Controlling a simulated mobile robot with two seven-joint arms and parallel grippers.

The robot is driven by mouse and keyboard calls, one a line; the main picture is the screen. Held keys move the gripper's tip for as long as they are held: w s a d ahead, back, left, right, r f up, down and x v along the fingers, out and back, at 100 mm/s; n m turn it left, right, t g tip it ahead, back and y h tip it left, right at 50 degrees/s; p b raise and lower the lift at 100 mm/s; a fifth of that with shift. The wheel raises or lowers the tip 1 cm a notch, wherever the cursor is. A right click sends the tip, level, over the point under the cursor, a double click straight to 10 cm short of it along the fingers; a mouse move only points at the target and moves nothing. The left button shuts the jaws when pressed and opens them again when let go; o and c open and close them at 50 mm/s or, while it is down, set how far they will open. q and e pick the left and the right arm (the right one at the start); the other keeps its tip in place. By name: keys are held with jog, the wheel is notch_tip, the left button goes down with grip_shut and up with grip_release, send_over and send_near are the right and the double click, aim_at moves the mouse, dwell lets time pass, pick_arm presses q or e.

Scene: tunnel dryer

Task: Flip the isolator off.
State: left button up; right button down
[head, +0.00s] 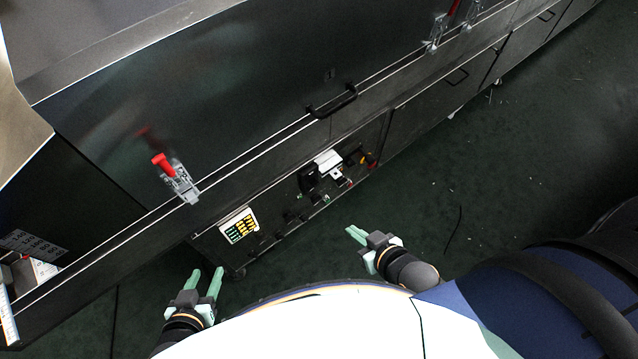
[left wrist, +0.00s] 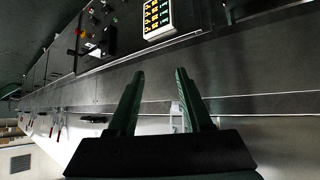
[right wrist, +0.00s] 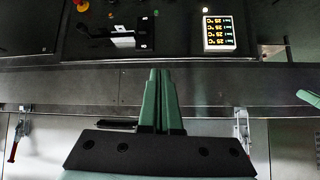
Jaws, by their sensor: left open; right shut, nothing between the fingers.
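The control panel (head: 285,222) is low on the dark dryer front, ahead of my grippers. A black handle-like block (head: 308,178) beside a white plate (head: 327,160) looks like the isolator. In the right wrist view a dark handle with a white plate (right wrist: 123,41) shows at upper left; its lever position is hard to tell. My right gripper (head: 352,234) is shut and empty, apart from the panel; its closed fingers show in the right wrist view (right wrist: 158,78). My left gripper (head: 207,272) is open and empty, below and left of the panel; its spread fingers show in the left wrist view (left wrist: 159,76).
A lit temperature display (head: 239,226) is at the panel's left end. A red and yellow button (head: 370,160) is at its right end. A red-handled latch (head: 165,166) and a black door handle (head: 332,102) are above the panel.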

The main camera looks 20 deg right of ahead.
jog(key=w+f+t+b, duration=0.2)
jog(key=w+f+b, duration=0.3)
jog(key=f+b, duration=0.25)
pick_arm(q)
jog(key=w+d+r+m+t+h+b, duration=0.1)
jog(key=w+r+m+t+h+b, duration=0.1)
jog(key=w+r+t+b, duration=0.6)
pick_arm(e)
jog(key=n+t+y+b, duration=0.2)
jog(key=t+y+b, duration=0.15)
jog(key=b, duration=0.75)
send_near(315, 183)
jog(key=s+r, duration=0.2)
pick_arm(q)
jog(key=s+d+r+m+t+h, duration=0.2)
jog(key=s+r+m+t+h, duration=0.2)
jog(key=r+m+h, duration=0.3)
notch_tip(315, 183, up, 2)
jog(key=shift+s+d+r+t+h, duration=0.1)
jog(key=shift+s+d+t+h, duration=0.35)
jog(key=shift+h, duration=0.35)
pick_arm(e)
jog(key=shift+d+h, duration=0.25)
jog(key=shift+d, duration=0.05)
pick_arm(q)
jog(key=shift+w+a, duration=0.1)
jog(key=shift+w, duration=0.05)
